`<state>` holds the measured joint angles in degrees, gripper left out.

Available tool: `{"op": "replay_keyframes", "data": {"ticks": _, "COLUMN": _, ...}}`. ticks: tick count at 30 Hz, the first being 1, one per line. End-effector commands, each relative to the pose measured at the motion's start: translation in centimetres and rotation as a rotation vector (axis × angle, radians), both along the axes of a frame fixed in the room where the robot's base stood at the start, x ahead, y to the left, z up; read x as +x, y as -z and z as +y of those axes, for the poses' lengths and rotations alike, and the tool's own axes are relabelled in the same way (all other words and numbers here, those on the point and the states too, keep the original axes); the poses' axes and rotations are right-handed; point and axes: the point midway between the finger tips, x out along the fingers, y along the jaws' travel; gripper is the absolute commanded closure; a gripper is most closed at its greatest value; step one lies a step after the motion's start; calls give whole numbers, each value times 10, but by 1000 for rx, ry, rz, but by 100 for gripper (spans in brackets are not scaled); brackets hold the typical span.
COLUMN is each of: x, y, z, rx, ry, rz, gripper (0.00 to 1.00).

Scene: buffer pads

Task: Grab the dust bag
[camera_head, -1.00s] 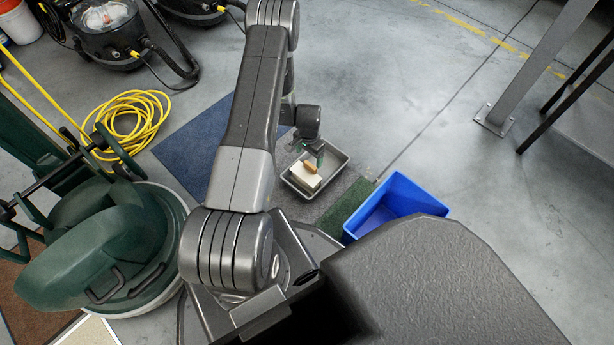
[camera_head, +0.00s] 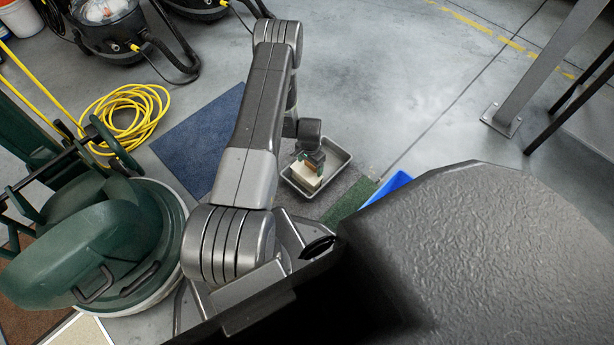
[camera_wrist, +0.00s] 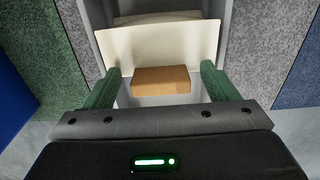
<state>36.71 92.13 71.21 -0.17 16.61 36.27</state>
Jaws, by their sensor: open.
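The dust bag (camera_head: 307,179) is a cream block with a brown cardboard piece (camera_wrist: 160,80) on it. It sits in a grey tray (camera_head: 338,163) on the floor. In the wrist view the bag's cream panel (camera_wrist: 165,45) stands beyond the brown piece. My gripper (camera_wrist: 160,72) is open, with one green finger on each side of the brown piece and a gap on both sides. In the head view my gripper (camera_head: 311,160) is right over the bag and hides part of it. Whether the fingers reach below the brown piece's top is unclear.
A blue bin (camera_head: 390,187) stands right of the tray, mostly hidden by my own body. A green floor machine (camera_head: 90,245) is at left, with a coiled yellow cable (camera_head: 125,112) behind it. Mats lie around the tray. The floor beyond is clear up to a metal post (camera_head: 545,70).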

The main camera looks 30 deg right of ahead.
Motion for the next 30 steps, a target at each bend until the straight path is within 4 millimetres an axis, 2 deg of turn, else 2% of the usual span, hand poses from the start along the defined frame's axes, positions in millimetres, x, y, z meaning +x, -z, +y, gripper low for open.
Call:
{"op": "replay_keyframes", "data": {"ticks": 1, "x": 0, "y": 0, "z": 0, "rx": 0, "ry": 0, "rz": 0, "gripper": 26}}
{"op": "replay_keyframes", "data": {"ticks": 9, "x": 0, "y": 0, "z": 0, "rx": 0, "ry": 0, "rz": 0, "gripper": 79}}
{"op": "replay_keyframes", "data": {"ticks": 16, "x": 0, "y": -2, "z": 0, "rx": 0, "ry": 0, "rz": 0, "gripper": 80}}
{"op": "replay_keyframes", "data": {"ticks": 19, "x": 0, "y": -11, "z": 0, "rx": 0, "ry": 0, "rz": 0, "gripper": 80}}
{"op": "replay_keyframes", "data": {"ticks": 30, "x": 1, "y": -82, "z": 0, "rx": -1, "ry": 0, "rz": -1, "gripper": 80}}
